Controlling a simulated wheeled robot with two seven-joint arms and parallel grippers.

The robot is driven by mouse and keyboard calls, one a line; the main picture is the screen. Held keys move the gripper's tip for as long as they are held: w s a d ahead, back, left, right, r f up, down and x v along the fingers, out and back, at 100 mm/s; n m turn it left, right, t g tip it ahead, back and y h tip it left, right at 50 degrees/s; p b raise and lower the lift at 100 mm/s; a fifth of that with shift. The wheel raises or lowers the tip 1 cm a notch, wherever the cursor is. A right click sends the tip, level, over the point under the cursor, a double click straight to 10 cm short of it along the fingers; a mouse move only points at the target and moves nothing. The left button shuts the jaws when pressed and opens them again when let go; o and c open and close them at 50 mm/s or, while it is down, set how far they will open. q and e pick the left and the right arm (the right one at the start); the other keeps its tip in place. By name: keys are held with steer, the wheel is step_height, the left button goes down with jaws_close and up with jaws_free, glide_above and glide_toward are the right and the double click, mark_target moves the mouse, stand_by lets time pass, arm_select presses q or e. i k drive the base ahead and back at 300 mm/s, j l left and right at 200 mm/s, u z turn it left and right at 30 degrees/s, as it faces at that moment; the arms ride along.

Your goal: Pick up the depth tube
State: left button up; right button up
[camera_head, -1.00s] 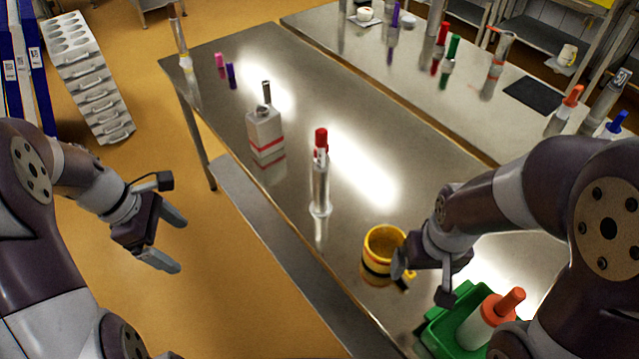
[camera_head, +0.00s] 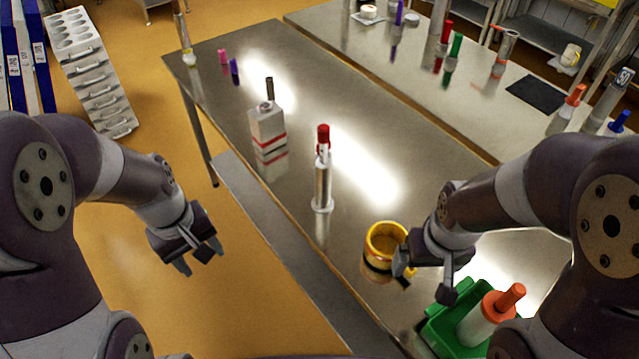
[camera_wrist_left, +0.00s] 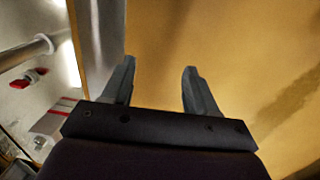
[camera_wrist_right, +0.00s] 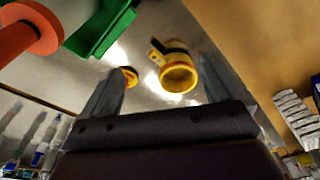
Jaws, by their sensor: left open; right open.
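A tall silver tube (camera_head: 322,188) with a wide pale foot, which looks like the depth tube, stands upright on the near steel table. A red-topped item (camera_head: 323,135) shows at its upper end. The tube also lies at the left edge of the left wrist view (camera_wrist_left: 22,52), with a red-and-white item (camera_wrist_left: 28,78) apart from it. My left gripper (camera_head: 202,262) is open and empty, left of the table edge over the floor, apart from the tube. My right gripper (camera_head: 408,262) is open, close beside the yellow cup (camera_head: 384,240); contact is unclear.
A white box-shaped bottle (camera_head: 267,128) with red bands stands left of the tube. A green crate (camera_head: 440,325) with an orange-topped white bottle (camera_head: 490,315) is at front right. Purple and pink items (camera_head: 228,65) stand farther back. The table's front edge runs between my left gripper and the tube.

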mark_target(322, 202)
steer(key=k+z, duration=0.35)
steer(key=k+l+z, duration=0.15)
steer(key=k+z, duration=0.25)
steer(key=i+j+z, duration=0.2)
steer(key=j, duration=0.15)
steer(key=i+j+z, duration=0.2)
steer(key=j, duration=0.2)
steer(key=i+j+z, duration=0.15)
steer(key=j, duration=0.25)
steer(key=i+j+z, duration=0.2)
steer(key=j, duration=0.2)
steer(key=j+z, duration=0.2)
steer(key=j, duration=0.55)
steer(key=i, duration=0.05)
